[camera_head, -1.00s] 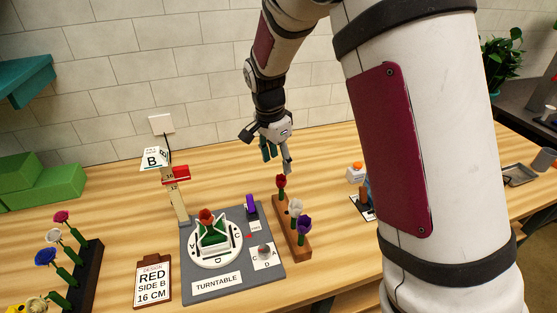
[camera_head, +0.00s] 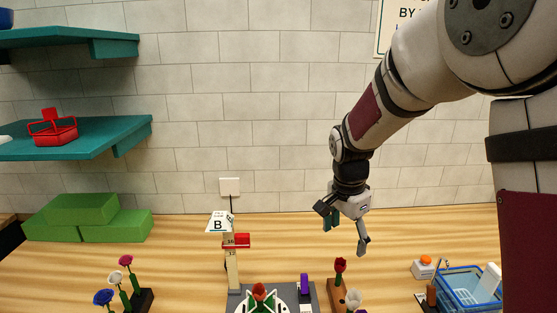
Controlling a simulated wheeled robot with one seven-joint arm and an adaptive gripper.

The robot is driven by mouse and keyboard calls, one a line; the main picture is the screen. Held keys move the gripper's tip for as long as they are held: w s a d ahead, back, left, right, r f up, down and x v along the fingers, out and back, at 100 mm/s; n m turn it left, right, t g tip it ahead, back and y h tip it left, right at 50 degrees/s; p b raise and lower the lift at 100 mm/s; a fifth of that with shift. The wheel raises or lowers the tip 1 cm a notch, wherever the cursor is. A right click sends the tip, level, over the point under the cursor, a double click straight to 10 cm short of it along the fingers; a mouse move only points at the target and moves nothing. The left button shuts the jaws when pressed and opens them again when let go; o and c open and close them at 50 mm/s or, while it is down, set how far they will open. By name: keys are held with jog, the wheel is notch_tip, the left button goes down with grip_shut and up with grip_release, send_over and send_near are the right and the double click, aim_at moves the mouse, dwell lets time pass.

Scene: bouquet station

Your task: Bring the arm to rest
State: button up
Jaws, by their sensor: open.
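My gripper (camera_head: 347,231) hangs from my arm at the right of centre, in front of the tiled wall and above the back of the wooden table (camera_head: 180,260). Its fingers are apart and hold nothing. Below it, apart from it, a red flower (camera_head: 340,265) stands upright in a wooden rack (camera_head: 337,295). A white flower (camera_head: 354,299) is beside it. To the left, the turntable (camera_head: 240,306) carries a bouquet with a red flower (camera_head: 259,290); its lower part is cut off by the frame edge.
A post (camera_head: 232,270) with a "B" sign (camera_head: 218,223) and red marker stands behind the turntable. Green blocks (camera_head: 85,220) are at the left, under teal shelves (camera_head: 120,137). A blue basket (camera_head: 470,283) is at the right. More flowers (camera_head: 125,280) stand front left.

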jog(key=s+r+n+t+y, duration=0.1)
jog(key=s+r+n+t, duration=0.1)
jog(key=s+r+n, duration=0.7)
jog(key=s+r+n+t, duration=0.1)
jog(key=s+r, duration=0.1)
jog(key=s, duration=0.6)
jog(key=s+r+n+t, duration=0.1)
jog(key=s+r+n, duration=0.1)
jog(key=s, duration=0.7)
jog(key=shift+d+r+n, duration=0.3)
jog(key=shift+d+r, duration=0.15)
jog(key=shift+r, duration=0.15)
